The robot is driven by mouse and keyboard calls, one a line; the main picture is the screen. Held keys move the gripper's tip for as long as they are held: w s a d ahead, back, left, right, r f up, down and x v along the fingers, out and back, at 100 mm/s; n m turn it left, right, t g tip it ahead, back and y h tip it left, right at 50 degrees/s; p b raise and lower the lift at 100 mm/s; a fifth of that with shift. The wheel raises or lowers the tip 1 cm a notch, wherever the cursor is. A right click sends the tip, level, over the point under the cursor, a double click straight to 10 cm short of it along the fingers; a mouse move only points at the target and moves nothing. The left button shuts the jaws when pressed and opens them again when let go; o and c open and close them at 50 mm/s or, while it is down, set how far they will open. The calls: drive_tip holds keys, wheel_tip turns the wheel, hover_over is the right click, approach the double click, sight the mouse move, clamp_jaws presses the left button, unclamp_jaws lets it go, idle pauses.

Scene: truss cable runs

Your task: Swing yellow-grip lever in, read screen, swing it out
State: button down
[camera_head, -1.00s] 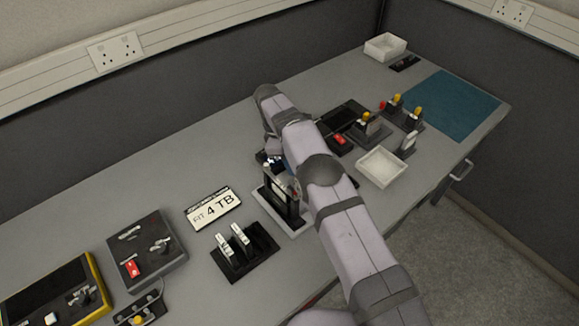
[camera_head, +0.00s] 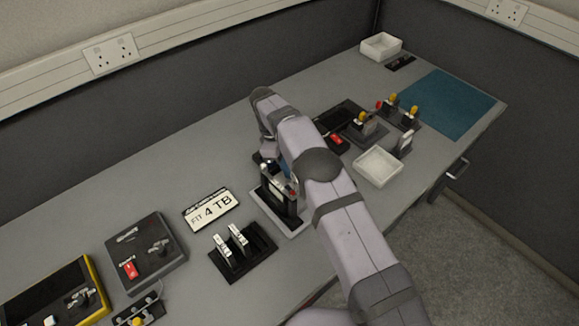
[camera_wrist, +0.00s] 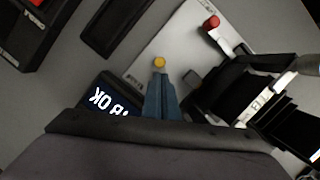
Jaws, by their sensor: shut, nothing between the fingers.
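In the wrist view the yellow grip (camera_wrist: 159,62) shows end-on as a small hexagon over a pale base plate (camera_wrist: 172,42). My gripper (camera_wrist: 159,77) has its blue fingers together and empty, with the tips right beside the yellow grip; I cannot tell if they touch. The lever's arm is hidden. A dark screen (camera_wrist: 95,96) lies left of the fingers, with upside-down white text showing an "8" and "OK"; the rest is hidden by my gripper. In the head view, my arm covers part of the device and its black upright frame (camera_head: 277,206).
A red knob (camera_wrist: 211,22) and black frame parts (camera_wrist: 240,88) stand close right of the fingers in the wrist view. In the head view, a "FIT 4 TB" sign (camera_head: 211,210), a two-switch black block (camera_head: 243,252) and a white tray (camera_head: 377,167) stand nearby.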

drive_tip(key=shift+s+a, duration=0.1)
drive_tip(key=shift+s, duration=0.05)
drive_tip(key=shift+r, duration=0.1)
idle(0.3)
drive_tip(key=v, duration=0.7)
idle(0.4)
drive_tip(key=shift+r, duration=0.1)
idle(0.3)
